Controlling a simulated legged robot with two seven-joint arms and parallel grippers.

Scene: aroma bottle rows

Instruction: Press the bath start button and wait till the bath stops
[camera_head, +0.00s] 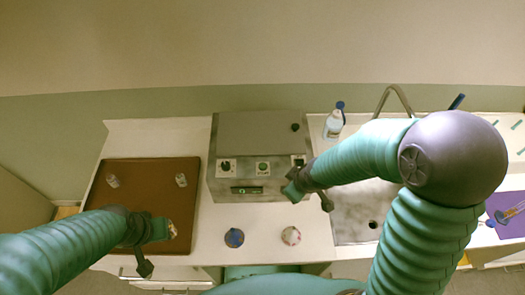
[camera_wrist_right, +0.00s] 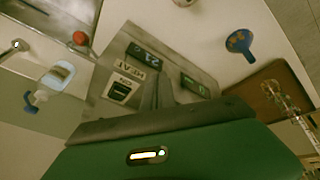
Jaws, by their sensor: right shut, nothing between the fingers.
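The bath is a grey box (camera_head: 255,130) at the back middle of the white counter, with its front panel facing me. My right gripper (camera_head: 291,192) is shut and empty at the panel's right end, partly covering the right control. In the right wrist view a switch (camera_wrist_right: 120,90) marked HEAT and ON shows beyond the green gripper body; contact is unclear. My left gripper (camera_head: 170,231) is over the brown tray; its fingers are unclear.
The brown tray (camera_head: 140,200) at the left holds two small clear bottles (camera_head: 181,180). A blue round item (camera_head: 234,238) and a pale one (camera_head: 291,236) lie before the bath. A wash bottle (camera_head: 334,123) and a sink (camera_head: 350,225) are at the right.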

